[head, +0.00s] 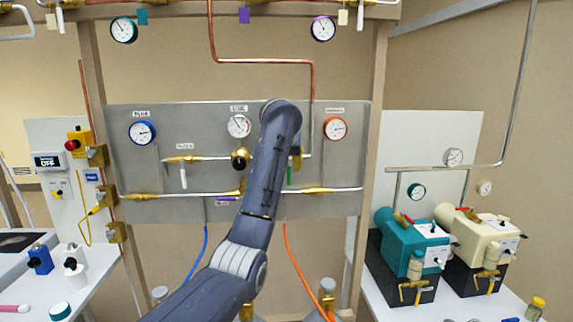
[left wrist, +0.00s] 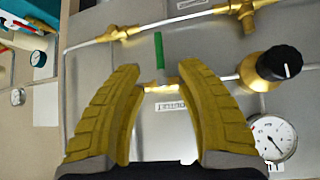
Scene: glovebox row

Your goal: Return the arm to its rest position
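My left arm reaches up from the bottom of the head view to the grey valve panel (head: 345,175). Its gripper is mostly hidden there behind my own arm. In the left wrist view my left gripper (left wrist: 160,67) has its two yellow fingers spread wide, with nothing held between them. A green valve handle (left wrist: 159,50) shows in the gap, just beyond the fingertips. It also shows in the head view (head: 289,176), beside my arm. Whether a finger touches the valve cannot be told. My right gripper is in neither view.
A black knob (left wrist: 283,62) and a white gauge (left wrist: 272,138) lie right of the fingers in the wrist view. Teal (head: 412,240) and cream (head: 477,235) pumps stand at right. Blue (head: 196,255) and orange (head: 296,262) hoses hang below the panel. A yellow-and-red switch box (head: 77,143) is at left.

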